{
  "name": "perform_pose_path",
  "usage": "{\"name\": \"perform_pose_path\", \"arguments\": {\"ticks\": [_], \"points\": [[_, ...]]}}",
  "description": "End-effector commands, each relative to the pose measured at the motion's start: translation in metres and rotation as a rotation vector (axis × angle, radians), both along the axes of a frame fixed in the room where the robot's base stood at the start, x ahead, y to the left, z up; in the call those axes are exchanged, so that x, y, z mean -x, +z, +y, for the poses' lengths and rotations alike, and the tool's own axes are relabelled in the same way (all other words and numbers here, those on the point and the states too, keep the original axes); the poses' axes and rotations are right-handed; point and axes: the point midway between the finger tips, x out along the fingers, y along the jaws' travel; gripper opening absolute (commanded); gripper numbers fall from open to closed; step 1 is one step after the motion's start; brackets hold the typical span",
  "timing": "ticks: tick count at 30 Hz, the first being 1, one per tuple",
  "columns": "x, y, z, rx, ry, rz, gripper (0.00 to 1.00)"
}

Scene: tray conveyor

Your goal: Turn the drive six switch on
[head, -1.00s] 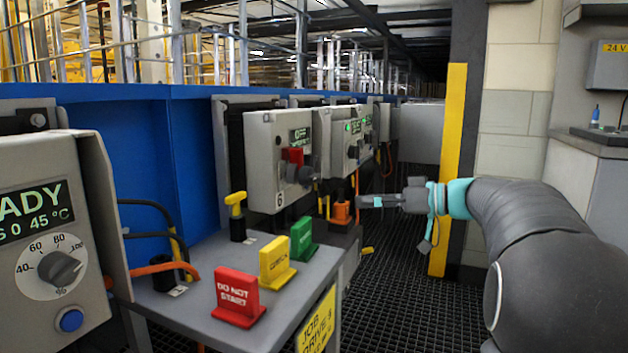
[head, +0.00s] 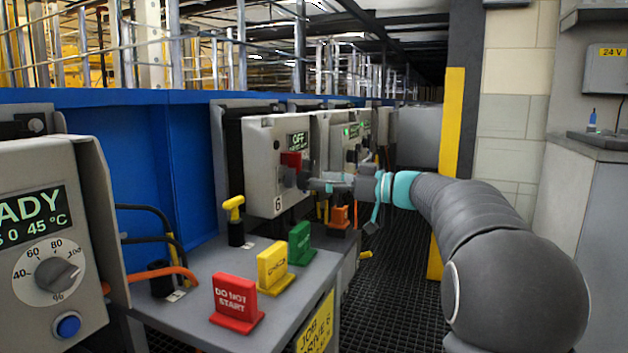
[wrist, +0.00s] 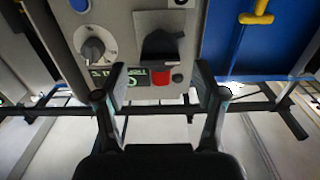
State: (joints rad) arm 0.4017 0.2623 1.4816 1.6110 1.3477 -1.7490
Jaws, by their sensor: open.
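The drive six box (head: 262,170) is a grey cabinet marked 6, and its small display (head: 299,140) reads OFF. A red block (head: 291,159) sits on its front, with the dark switch handle (head: 291,178) just below. In the wrist view the dark switch handle (wrist: 160,46) and red block (wrist: 162,77) lie between the finger lines, with a round grey dial (wrist: 92,47) to the left. My gripper (head: 312,184) is open in front of the handle; its fingers also show in the wrist view (wrist: 161,68). I cannot tell whether they touch it.
Red (head: 235,297), yellow (head: 272,268) and green (head: 300,242) tags stand on the grey shelf (head: 205,315) below the box. A yellow-handled item (head: 235,208) stands behind them. Another control box (head: 40,230) is at left. The grated floor (head: 390,290) is clear.

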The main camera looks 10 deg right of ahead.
Motion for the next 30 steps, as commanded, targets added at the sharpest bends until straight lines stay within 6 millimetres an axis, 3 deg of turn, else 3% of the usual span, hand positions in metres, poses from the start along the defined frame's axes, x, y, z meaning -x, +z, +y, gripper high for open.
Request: {"name": "perform_pose_path", "arguments": {"ticks": [6,17,25,30], "points": [[-0.013,0.0,0.019,-0.001,0.001,0.001,0.7],[-0.016,0.0,0.022,-0.001,0.0,0.001,0.7],[-0.016,0.0,0.022,-0.001,0.0,0.001,0.1],[-0.016,0.0,0.022,-0.003,0.0,0.004,0.1]]}}
